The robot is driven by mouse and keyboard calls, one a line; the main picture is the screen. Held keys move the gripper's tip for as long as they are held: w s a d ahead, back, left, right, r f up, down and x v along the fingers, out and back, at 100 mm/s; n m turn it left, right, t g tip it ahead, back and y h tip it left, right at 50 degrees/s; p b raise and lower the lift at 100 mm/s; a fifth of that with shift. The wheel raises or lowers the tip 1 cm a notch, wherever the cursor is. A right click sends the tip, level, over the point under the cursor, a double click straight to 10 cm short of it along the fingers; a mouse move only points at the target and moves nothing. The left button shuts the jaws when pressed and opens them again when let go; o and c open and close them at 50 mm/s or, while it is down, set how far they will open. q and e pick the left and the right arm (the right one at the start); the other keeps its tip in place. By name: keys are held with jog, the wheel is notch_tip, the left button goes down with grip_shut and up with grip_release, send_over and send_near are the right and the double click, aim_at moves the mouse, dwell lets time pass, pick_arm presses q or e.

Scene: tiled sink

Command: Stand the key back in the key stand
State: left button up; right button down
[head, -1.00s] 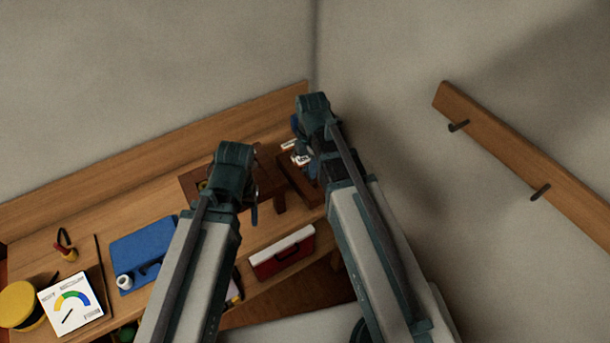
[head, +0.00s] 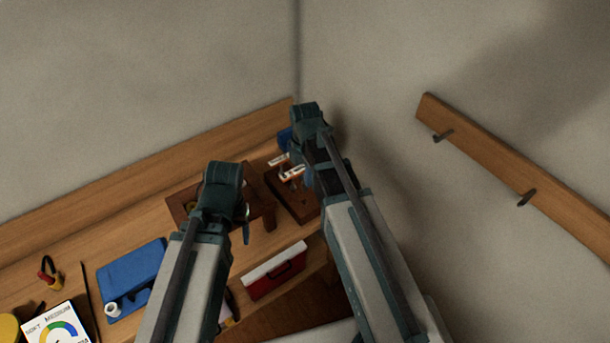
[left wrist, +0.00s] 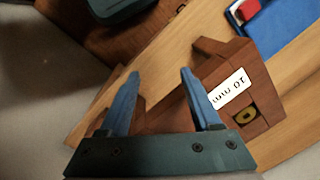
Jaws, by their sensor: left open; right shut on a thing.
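A brown wooden stand (head: 180,197) with a yellow ring is on the bench under my left gripper (head: 226,200). In the left wrist view a brown block (left wrist: 265,88) bears a white "10 mm" label and a yellow-ringed hole. My left gripper (left wrist: 160,85) is open there, its blue fingers apart beside the block with nothing seen between them. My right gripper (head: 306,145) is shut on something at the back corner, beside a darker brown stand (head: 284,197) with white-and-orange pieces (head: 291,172). The held thing is hidden behind the gripper; I cannot make out the key.
A red case with a white top (head: 275,270) lies near the front edge. A blue board (head: 132,272) and a white gauge card (head: 58,325) are to the left. A peg rail (head: 480,150) is on the right wall. Bare bench shows at the back left.

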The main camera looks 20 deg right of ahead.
aim_at(305, 191)
pick_arm(q)
jog(key=shift+f+b, duration=2.15)
jog(key=shift+f, duration=0.25)
pick_arm(e)
jog(key=shift+f, duration=2.4)
pick_arm(q)
jog(key=shift+f+b, duration=2.4)
pick_arm(e)
jog(key=shift+f, duration=2.4)
pick_arm(q)
jog(key=shift+r, duration=0.1)
pick_arm(e)
jog(key=c, duration=0.6)
grip_release()
jog(key=shift+r, duration=0.1)
pick_arm(q)
jog(key=shift+r, duration=0.1)
pick_arm(e)
jog(key=shift+r, duration=0.1)
pick_arm(q)
notch_tip(305, 191, up, 14)
jog(key=p, duration=1.4)
pick_arm(e)
notch_tip(305, 191, up, 14)
jog(key=shift+f, duration=0.2)
pick_arm(q)
jog(key=shift+f, duration=0.25)
